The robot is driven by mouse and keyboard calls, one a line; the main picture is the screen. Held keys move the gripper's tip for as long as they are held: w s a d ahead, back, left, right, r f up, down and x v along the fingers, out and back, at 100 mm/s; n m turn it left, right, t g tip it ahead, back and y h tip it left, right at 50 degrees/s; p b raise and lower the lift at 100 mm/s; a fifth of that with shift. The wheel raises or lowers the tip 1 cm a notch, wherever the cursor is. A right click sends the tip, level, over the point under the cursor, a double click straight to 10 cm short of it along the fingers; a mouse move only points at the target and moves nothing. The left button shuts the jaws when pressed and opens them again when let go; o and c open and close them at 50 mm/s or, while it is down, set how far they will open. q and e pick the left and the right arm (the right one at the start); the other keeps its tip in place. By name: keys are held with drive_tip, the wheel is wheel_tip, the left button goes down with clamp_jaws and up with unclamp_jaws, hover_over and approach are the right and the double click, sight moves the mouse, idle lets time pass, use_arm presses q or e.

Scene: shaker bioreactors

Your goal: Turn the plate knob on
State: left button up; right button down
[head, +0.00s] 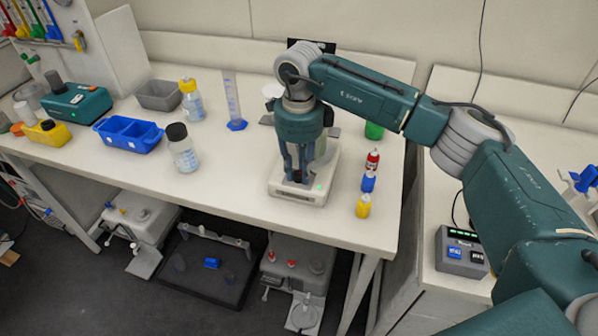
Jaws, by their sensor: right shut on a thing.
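The plate device (298,197) is a white box standing near the right end of the white bench, with a small green light at its front right. My right gripper (296,178) points down at its front edge, with its fingers shut around the place of the knob. The knob itself is hidden between the fingers. A greenish vessel shows partly behind my gripper, on the device. My left gripper is not in view.
A blue-based cylinder (235,110), a black-capped bottle (182,150), a yellow-capped bottle (191,102) and a blue tray (128,134) stand to the left. Bench space in front of the cylinder is clear.

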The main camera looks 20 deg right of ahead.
sight(299, 174)
drive_tip(key=c, duration=1.5)
unclamp_jaws()
drive_tip(key=shift+r, duration=0.15)
wheel_tip(299, 174, up, 12)
drive_tip(key=shift+f, duration=0.1)
drive_tip(key=shift+f, duration=0.1)
